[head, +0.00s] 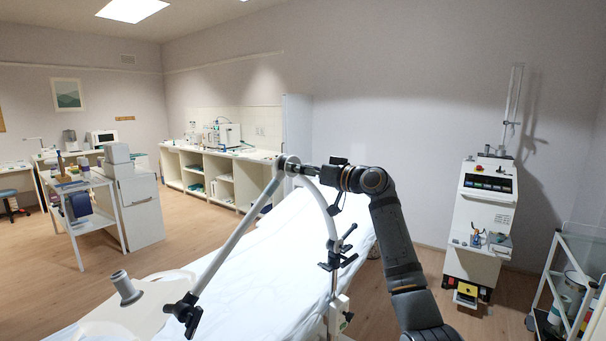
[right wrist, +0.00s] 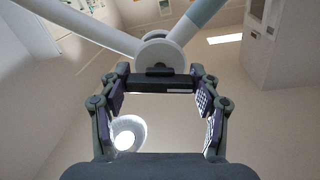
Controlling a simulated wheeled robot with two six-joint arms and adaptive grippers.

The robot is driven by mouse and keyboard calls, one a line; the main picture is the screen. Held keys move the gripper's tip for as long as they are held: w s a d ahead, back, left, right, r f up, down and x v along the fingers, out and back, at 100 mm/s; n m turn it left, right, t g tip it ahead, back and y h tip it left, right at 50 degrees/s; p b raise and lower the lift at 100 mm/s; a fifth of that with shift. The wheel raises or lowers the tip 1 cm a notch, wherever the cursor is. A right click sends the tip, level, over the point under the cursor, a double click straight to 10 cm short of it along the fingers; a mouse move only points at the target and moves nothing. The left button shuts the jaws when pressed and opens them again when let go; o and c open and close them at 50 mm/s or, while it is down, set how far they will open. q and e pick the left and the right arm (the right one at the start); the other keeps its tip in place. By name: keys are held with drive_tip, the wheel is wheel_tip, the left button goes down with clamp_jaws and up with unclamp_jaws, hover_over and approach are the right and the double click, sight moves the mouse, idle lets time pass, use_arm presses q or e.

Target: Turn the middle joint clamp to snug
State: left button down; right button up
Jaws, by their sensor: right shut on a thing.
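The middle joint (head: 288,163) is a pale round hub where two tubes of the jointed arm meet above the couch; it also shows in the right wrist view (right wrist: 158,50). Its clamp handle is a black bar (right wrist: 160,86) just in front of the hub. My right gripper (head: 312,169) reaches the joint from the right. In the right wrist view its fingers (right wrist: 160,92) stand on either side of the bar and are shut on its ends. The handle is mostly hidden by the gripper in the head view. My left gripper is not in view.
The white couch (head: 262,265) lies below. A lower tube ends in a black clamp (head: 186,313), near a grey cylinder (head: 125,288). Another black clamp (head: 338,250) sits on the curved post beside my right arm. A machine (head: 485,205) and a trolley (head: 565,275) stand at right.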

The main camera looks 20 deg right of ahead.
idle(0.5)
drive_tip(key=o, duration=1.2)
drive_tip(key=shift+c, duration=0.2)
drive_tip(key=v, duration=1.2)
drive_tip(key=shift+d, duration=0.1)
